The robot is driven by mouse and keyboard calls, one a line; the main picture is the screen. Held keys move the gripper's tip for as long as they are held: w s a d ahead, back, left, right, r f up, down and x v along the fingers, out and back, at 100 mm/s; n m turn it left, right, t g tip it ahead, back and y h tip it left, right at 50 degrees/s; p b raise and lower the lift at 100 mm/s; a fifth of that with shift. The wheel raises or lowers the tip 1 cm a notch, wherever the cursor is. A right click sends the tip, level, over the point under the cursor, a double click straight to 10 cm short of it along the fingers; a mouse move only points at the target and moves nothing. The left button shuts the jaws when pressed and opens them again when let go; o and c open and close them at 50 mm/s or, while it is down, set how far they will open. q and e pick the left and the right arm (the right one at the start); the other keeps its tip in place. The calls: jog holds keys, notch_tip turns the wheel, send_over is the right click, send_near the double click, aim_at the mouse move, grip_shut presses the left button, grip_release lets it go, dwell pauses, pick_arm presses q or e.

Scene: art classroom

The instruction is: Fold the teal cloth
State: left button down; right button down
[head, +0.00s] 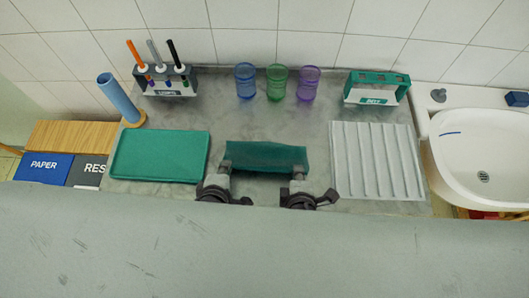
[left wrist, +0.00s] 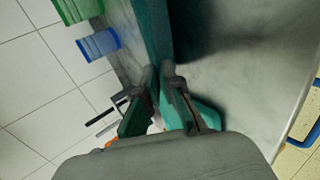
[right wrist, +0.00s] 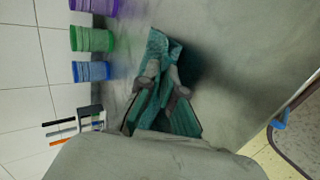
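The teal cloth (head: 266,156) shows in the head view as a narrow band across the middle of the grey metal counter. My left gripper (head: 226,168) is at its left end and my right gripper (head: 298,172) at its right end. In the left wrist view the cloth (left wrist: 152,30) runs into the left fingertips (left wrist: 165,75), which look closed on its edge. In the right wrist view the cloth (right wrist: 161,50) is pinched between the right fingertips (right wrist: 163,82). A dark shadow lies beside it; its lower edge is hard to make out.
A green tray (head: 160,179) lies left of the cloth, and a white ribbed rack (head: 376,160) lies right. Blue (head: 245,82), green (head: 277,83) and purple (head: 308,84) cups stand behind. A tool holder (head: 166,84), blue cylinder (head: 118,97) and green-topped caddy (head: 376,88) stand near the back.

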pick_arm(q)
jog(key=c, duration=1)
grip_release()
jog(key=shift+c, duration=0.2)
pick_arm(e)
jog(key=c, duration=1)
grip_release()
jog(key=shift+c, duration=0.2)
pick_arm(q)
jog(key=shift+s, duration=0.1)
jog(key=shift+s+r, duration=0.1)
jog(key=shift+r, duration=0.3)
pick_arm(e)
jog(key=shift+s+r, duration=0.15)
jog(key=shift+r, duration=0.25)
pick_arm(q)
jog(key=s+r, duration=0.5)
jog(key=r, duration=0.3)
jog(key=shift+s, duration=0.4)
pick_arm(e)
jog(key=s+r, duration=0.5)
jog(key=r, duration=0.3)
jog(key=shift+s, duration=0.35)
jog(key=shift+r, duration=0.1)
